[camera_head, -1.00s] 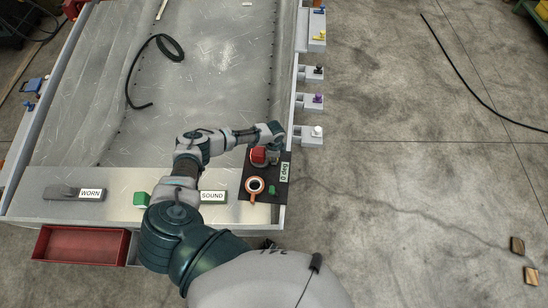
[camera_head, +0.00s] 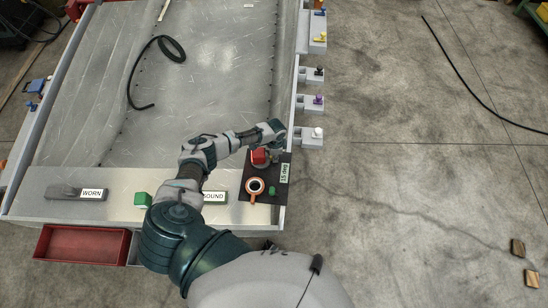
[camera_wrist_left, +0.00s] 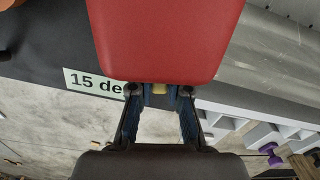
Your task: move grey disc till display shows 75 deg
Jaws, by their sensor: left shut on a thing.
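The display (camera_head: 284,173) stands on the dark mat at the bench's right corner and reads 15 deg. It also shows in the left wrist view (camera_wrist_left: 93,83), partly covered. In the head view my left gripper (camera_head: 274,143) is just above a red block (camera_head: 259,157). A grey part (camera_head: 272,158) beside the block may be the grey disc; my arm and the block hide most of it. My right gripper is not in view.
An orange cup with dark liquid (camera_head: 254,187) and a green piece (camera_head: 271,190) are close by on the mat (camera_head: 262,198). WORN (camera_head: 91,194) and SOUND (camera_head: 213,197) labels lie along the bench's front. A red tray (camera_head: 82,244) is below.

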